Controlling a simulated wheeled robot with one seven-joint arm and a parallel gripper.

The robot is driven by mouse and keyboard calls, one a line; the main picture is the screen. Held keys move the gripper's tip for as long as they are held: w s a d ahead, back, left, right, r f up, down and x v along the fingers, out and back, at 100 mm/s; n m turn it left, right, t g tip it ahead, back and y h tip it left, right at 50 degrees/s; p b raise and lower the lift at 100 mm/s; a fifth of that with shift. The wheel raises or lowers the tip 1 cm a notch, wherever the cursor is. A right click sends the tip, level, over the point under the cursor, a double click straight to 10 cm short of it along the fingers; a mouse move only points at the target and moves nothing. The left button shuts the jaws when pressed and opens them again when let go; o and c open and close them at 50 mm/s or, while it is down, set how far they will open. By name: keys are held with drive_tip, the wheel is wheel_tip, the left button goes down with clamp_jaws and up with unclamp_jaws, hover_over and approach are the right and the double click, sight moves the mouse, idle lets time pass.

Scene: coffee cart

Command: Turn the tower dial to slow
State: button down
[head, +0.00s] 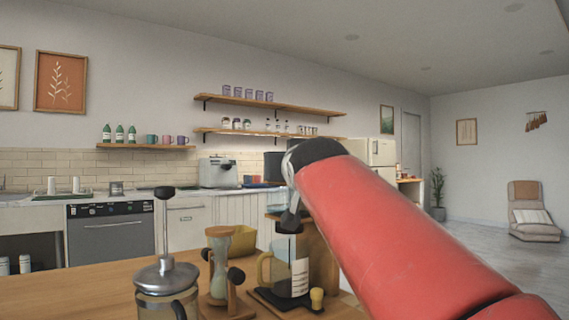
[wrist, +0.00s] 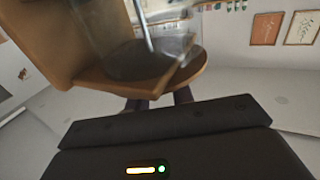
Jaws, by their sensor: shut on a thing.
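The drip tower has a wooden stand (head: 322,262), partly hidden behind my red arm. In the wrist view its wooden round holder (wrist: 185,78) and upright are close in front, with a clear glass vessel (wrist: 150,40) and a thin metal rod in it. My gripper (head: 289,218) is at the tower, above a glass carafe (head: 282,268). In the wrist view the tips of my gripper (wrist: 160,101) are just under the round holder, a small gap apart, shut on what appears to be the tower dial. The dial itself and its setting are hidden.
A small yellow knob (head: 316,297) is by the carafe's dark base. The counter's left part is clear.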

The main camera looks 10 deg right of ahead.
drive_tip(key=shift+f, duration=0.1)
drive_tip(key=c, duration=1.3)
unclamp_jaws()
drive_tip(key=shift+o, duration=0.2)
drive_tip(key=s+b, duration=0.1)
drive_tip(key=s, duration=0.6)
drive_tip(key=shift+s+a, duration=0.25)
drive_tip(key=shift+s, duration=0.15)
